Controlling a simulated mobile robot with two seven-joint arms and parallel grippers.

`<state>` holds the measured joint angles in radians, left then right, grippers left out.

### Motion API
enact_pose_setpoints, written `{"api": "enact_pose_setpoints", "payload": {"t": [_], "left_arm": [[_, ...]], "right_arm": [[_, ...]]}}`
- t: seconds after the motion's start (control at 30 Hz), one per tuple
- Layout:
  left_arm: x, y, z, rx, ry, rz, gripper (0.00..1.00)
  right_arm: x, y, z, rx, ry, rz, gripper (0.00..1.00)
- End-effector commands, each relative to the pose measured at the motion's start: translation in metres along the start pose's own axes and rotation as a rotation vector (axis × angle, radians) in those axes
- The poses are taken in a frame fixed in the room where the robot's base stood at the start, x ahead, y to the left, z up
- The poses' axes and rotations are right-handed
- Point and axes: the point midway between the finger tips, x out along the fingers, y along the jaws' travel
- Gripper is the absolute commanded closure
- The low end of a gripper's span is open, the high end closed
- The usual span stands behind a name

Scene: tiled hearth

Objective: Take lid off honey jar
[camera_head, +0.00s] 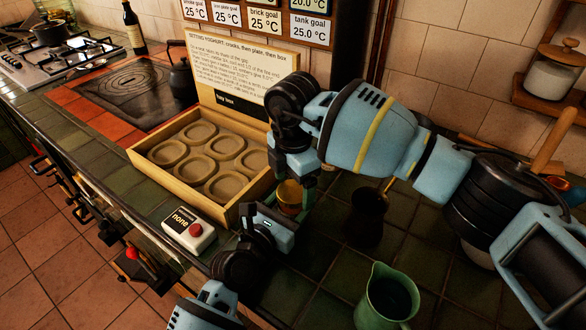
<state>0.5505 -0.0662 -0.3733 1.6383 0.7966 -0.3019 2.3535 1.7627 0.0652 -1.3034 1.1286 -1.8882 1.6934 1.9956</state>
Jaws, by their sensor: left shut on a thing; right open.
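The small honey jar (289,205) stands on the green tiled counter beside the wooden box, with an amber-brown top showing. My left gripper (279,218) reaches up from the bottom of the view and is shut on the jar's side. My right gripper (296,180) comes in from the right, pointing down, with its open fingers at the jar's top. The lid's edge is too small and too covered by the fingers to make out. Whether the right fingers touch it I cannot tell.
A wooden box (141,156) with round recesses stands left of the jar. A white button unit (188,236) is in front of it. A dark brown pot (368,216) and a green jug (388,298) stand to the right. A black kettle (181,80) is behind.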

Motion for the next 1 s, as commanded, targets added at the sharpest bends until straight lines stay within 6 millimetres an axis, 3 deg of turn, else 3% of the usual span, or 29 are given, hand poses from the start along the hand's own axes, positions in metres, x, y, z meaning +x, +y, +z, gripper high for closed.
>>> {"api": "enact_pose_setpoints", "payload": {"t": [0.43, 0.77, 1.0], "left_arm": [[-0.0001, 0.0, -0.0006, 0.0, 0.001, 0.0, 1.0], [-0.0001, 0.0, -0.0006, 0.0, 0.001, 0.0, 1.0], [-0.0001, -0.0001, -0.0006, 0.0, 0.001, 0.0, 1.0]], "right_arm": [[0.0098, -0.0002, -0.0004, -0.001, 0.0, -0.001, 0.18], [0.0094, -0.0001, -0.0004, -0.001, 0.0, 0.0, 0.61], [0.0089, 0.0002, -0.0001, -0.098, -0.001, 0.001, 0.62]]}}
